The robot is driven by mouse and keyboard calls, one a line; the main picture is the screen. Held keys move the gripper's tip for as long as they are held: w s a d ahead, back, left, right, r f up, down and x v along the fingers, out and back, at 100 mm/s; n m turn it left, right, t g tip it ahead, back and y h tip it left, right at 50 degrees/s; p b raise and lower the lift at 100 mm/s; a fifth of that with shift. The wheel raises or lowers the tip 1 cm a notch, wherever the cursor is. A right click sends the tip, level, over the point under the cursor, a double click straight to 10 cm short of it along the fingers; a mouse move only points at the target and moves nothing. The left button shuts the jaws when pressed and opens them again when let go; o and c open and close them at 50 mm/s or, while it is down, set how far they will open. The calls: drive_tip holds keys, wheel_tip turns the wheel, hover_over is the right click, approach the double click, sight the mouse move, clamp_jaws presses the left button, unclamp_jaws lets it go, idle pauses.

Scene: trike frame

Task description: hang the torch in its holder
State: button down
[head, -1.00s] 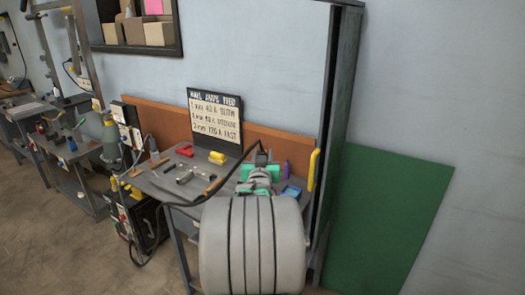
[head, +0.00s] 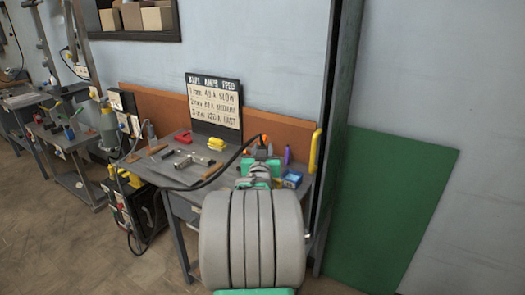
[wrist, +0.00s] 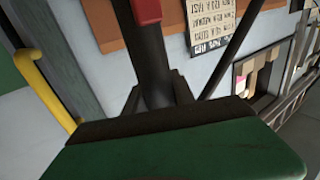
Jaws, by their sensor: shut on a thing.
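My gripper (head: 262,153) is over the right rear part of the workbench, mostly hidden behind my own arm. It is shut on the dark torch (wrist: 153,60), which has a red part at its end in the wrist view. A green finger with a dark pad (wrist: 175,130) lies against the torch there. The torch's black cable (head: 215,178) runs from the gripper leftward across the bench, toward the welding machine (head: 135,205). I cannot clearly pick out the torch holder; a small grey upright piece (head: 152,137) stands at the bench's left edge.
The bench (head: 170,172) carries a red item (head: 184,138), a yellow item (head: 217,144), metal pieces and a blue box (head: 292,178). A sign (head: 214,108) stands behind. A dark cabinet with a yellow handle (head: 316,150) bounds the right. Floor is clear at front left.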

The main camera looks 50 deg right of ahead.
drive_tip(key=shift+f+b, duration=0.35)
drive_tip(key=shift+b, duration=0.3)
